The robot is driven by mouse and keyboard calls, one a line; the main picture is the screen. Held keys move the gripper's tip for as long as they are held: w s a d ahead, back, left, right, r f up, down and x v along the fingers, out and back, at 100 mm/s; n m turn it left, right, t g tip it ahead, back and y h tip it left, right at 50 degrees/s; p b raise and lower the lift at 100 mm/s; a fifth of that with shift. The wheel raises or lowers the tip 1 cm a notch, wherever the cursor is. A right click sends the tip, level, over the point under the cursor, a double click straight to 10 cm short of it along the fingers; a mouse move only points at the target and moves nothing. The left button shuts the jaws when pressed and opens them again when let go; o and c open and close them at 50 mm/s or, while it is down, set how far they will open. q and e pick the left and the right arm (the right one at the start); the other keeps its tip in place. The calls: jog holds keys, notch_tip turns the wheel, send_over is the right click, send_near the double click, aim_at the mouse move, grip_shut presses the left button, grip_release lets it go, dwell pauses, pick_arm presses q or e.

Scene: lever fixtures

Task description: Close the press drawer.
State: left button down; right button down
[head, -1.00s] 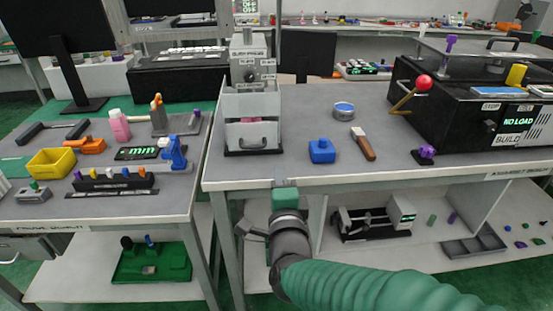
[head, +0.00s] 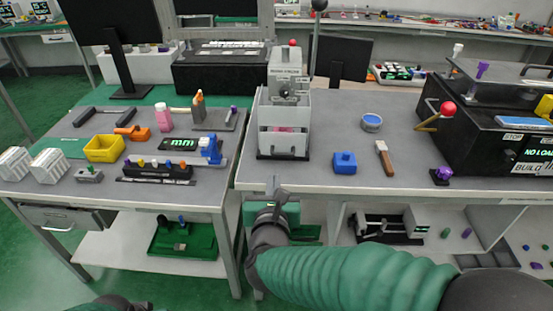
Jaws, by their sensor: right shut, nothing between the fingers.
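The grey-white press (head: 286,88) stands near the left end of the right-hand table. Its drawer (head: 284,143) is at the bottom front, with a dark handle low on it and something pink showing inside. The drawer seems to stick out toward me, but how far is hard to tell. My right gripper (head: 276,200) is shut and empty at the table's front edge, in front of the drawer and below it. It is apart from the handle. My left gripper is not clearly seen; only a dark part of me shows at the bottom left.
A blue block (head: 344,163), a brown-handled tool (head: 384,158) and a round blue-rimmed tin (head: 371,122) lie right of the press. A black machine (head: 470,130) with a red-knobbed lever stands further right. A gap separates the left table (head: 60,190), holding several fixtures.

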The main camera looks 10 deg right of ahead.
aim_at(277, 155)
jog(key=x, duration=1)
jog(key=shift+w+d+b, duration=0.15)
jog(key=shift+d+b, duration=0.1)
jog(key=shift+b, duration=0.1)
jog(key=shift+w+f, duration=0.1)
jog(key=shift+w, duration=0.35)
jog(key=shift+b+x, duration=0.95)
jog(key=shift+r, duration=0.5)
jog(key=shift+d, duration=0.1)
